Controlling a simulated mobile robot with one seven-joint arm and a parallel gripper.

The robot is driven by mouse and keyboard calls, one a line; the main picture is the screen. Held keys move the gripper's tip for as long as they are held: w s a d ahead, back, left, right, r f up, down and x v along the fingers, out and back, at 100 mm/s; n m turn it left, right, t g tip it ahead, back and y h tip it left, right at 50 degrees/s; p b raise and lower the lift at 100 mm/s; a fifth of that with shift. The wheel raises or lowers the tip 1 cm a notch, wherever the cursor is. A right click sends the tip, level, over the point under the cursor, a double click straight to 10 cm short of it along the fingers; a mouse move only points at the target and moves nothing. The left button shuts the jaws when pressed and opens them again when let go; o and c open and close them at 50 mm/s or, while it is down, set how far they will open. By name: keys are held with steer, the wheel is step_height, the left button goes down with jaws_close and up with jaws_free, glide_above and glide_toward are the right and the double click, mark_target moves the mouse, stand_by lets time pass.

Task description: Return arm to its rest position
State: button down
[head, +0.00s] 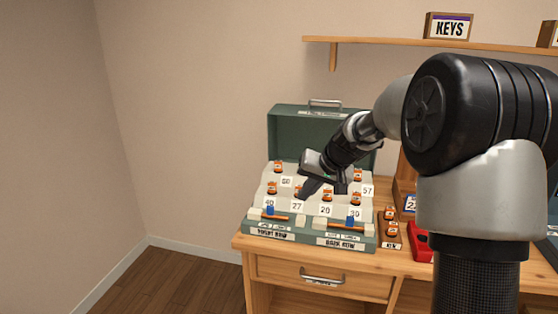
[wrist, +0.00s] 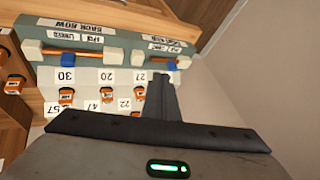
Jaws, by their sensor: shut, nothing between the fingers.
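My arm reaches in from the right in the head view and hangs over the green case (head: 277,130). My gripper (head: 306,192) is shut and empty, its dark fingers above the stepped white rows of the case. In the wrist view the gripper (wrist: 160,82) shows its fingers together, near the number 27 label (wrist: 140,77). Small orange-and-black pieces stand on the rows beside number labels. My gripper and forearm hide part of the rows behind them.
The case sits on a wooden desk (head: 320,262) with a drawer. Two sliders with blue knobs (head: 269,211) (head: 353,213) run along its front. Orange pieces and a red object (head: 422,241) are to the right. A shelf (head: 430,44) holds a KEYS box (head: 448,27). Left is open floor.

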steer(key=s+a+r+n+h, duration=0.1)
steer(key=s+r, duration=0.3)
steer(key=s, duration=0.5)
steer(key=s+r+h, duration=0.1)
steer(key=s+r, duration=0.3)
steer(key=s, duration=0.6)
steer(key=s+d+f+h, duration=0.1)
steer(key=s, duration=0.8)
steer(key=s+d+f+h, duration=0.1)
steer(key=s+d, duration=0.1)
steer(key=s, duration=0.7)
step_height(320, 180, up, 17)
steer(key=p, duration=1.6)
steer(key=shift+a+n+p, duration=0.25)
steer(key=shift+n+p, duration=0.05)
steer(key=c, duration=2.5)
jaws_free()
